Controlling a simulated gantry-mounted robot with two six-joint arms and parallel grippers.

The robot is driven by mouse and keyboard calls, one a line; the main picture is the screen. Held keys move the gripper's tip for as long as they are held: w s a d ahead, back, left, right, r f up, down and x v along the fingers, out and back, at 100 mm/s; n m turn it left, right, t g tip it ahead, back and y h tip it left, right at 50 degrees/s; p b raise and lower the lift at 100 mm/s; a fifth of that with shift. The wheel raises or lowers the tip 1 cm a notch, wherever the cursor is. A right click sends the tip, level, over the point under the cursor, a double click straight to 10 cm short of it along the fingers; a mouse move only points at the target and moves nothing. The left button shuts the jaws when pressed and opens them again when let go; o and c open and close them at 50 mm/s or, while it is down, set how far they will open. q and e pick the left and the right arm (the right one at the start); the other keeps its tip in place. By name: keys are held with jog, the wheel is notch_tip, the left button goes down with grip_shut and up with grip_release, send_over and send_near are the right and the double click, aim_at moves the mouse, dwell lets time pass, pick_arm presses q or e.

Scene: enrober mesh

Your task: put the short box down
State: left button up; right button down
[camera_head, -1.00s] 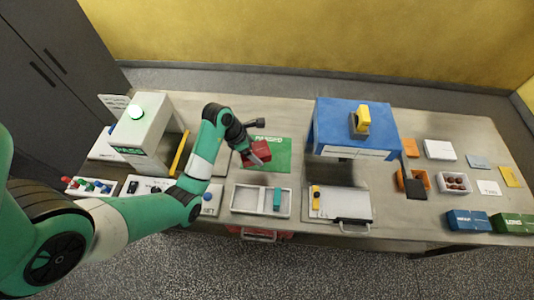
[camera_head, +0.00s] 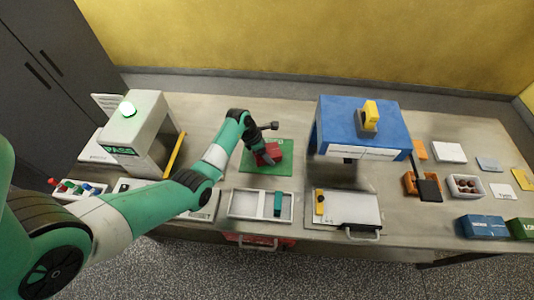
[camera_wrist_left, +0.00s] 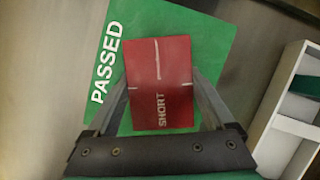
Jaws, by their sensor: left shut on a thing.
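The short box is a red box (camera_wrist_left: 160,75) marked SHORT in the left wrist view. It also shows in the head view (camera_head: 268,154). My left gripper (camera_head: 262,150) is shut on it, with one finger on each side of the box in the left wrist view (camera_wrist_left: 160,95). The box is over the green mat (camera_head: 277,167) marked PASSED (camera_wrist_left: 98,100). I cannot tell whether its underside touches the mat. My right gripper is not in view.
A white two-part tray (camera_head: 240,205) with a green piece (camera_head: 278,203) lies in front of the mat. A blue machine (camera_head: 345,125) stands to the right. A white tester (camera_head: 140,130) with a green light and PASS display stands to the left.

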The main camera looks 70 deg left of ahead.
pick_arm(q)
jog(key=shift+f, duration=0.1)
jog(key=o, duration=1.4)
jog(key=shift+r, duration=0.35)
jog(key=p+v, duration=0.4)
jog(key=v, duration=0.7)
jog(key=shift+s+r, duration=0.2)
jog(key=shift+r, duration=0.05)
